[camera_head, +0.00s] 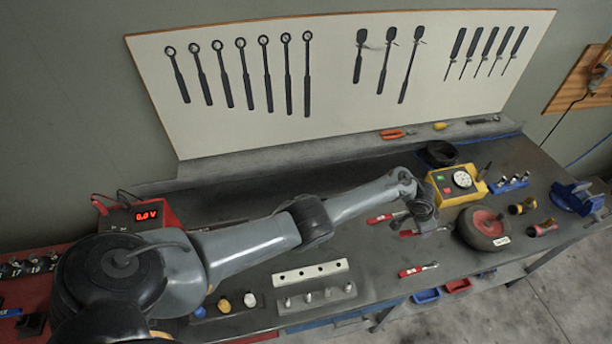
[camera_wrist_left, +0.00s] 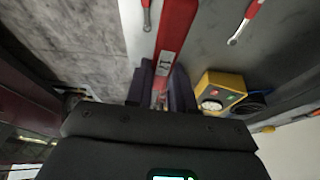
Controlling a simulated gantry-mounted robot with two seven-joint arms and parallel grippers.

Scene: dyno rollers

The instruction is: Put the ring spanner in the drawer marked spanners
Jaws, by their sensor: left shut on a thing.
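My left gripper (camera_head: 422,212) is over the bench, right of centre, and is shut on a red-handled tool (camera_head: 407,233). In the left wrist view the red handle (camera_wrist_left: 177,35) runs between the fingers (camera_wrist_left: 162,85) and carries a small white label. The held tool's ends are hidden, so I cannot tell whether it is the ring spanner. Two other red-handled spanners lie on the bench, one left of the gripper (camera_head: 382,217) and one nearer the front edge (camera_head: 417,269). I see no readable drawer marking. My right gripper is not in view.
A yellow gauge box (camera_head: 457,184) and a dark round wheel with a red hub (camera_head: 482,228) stand right of the gripper. A grey block with studs (camera_head: 315,297) lies near the front edge. Blue (camera_head: 426,296) and red (camera_head: 458,285) bins show below the edge.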

